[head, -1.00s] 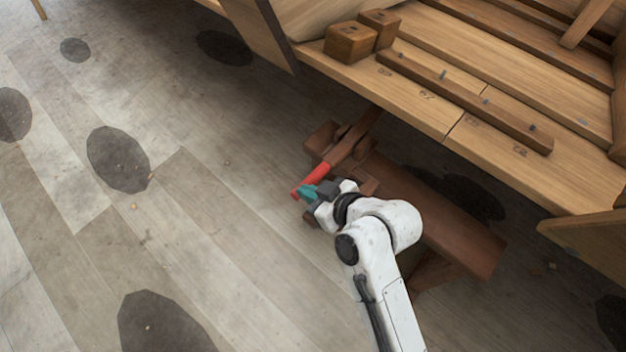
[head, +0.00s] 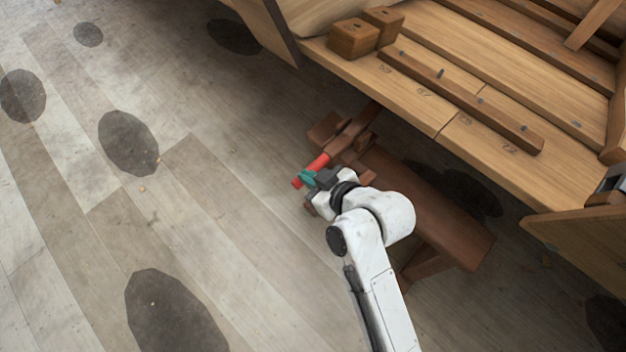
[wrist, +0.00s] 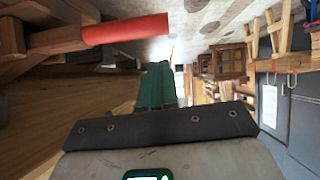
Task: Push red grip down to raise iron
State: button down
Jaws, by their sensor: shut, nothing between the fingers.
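The red grip (head: 320,161) is the end of a wooden lever (head: 352,132) that comes out from under the hull over a brown wooden bench. My gripper (head: 307,178) is shut and empty, its teal fingertips at the outer end of the red grip and covering part of it. In the wrist view the red grip (wrist: 125,29) lies across the upper left, beyond the tips of my shut fingers (wrist: 157,70). A small gap shows there in the picture; I cannot tell whether they touch. I cannot make out the iron for certain.
The hull's planking (head: 470,135) overhangs the bench (head: 430,205), with two wooden blocks (head: 353,39) and a pegged batten (head: 460,100) on it. A partly cut-off grey metal thing (head: 613,184) shows at the right edge. The plank floor (head: 230,230) at left is open.

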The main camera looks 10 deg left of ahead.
jog(key=p+v, duration=0.1)
jog(key=v, duration=0.9)
jog(key=shift+w+r, duration=0.15)
jog(key=shift+w, duration=0.05)
jog(key=shift+d, duration=0.1)
jog(key=s+d+f+m+g+h, duration=0.35)
jog(key=s+d+m+h, duration=0.2)
jog(key=s+d, duration=0.55)
jog(key=s+d+f+m+g+h, duration=0.35)
jog(key=s+d+f+m, duration=0.35)
jog(key=d, duration=0.7)
notch_tip(320, 180, up, 18)
jog(key=n+p, duration=0.1)
jog(key=p, duration=1.5)
jog(key=shift+t, duration=0.3)
jog(key=shift+s+a+f, duration=0.1)
jog(key=shift+s+f, duration=0.05)
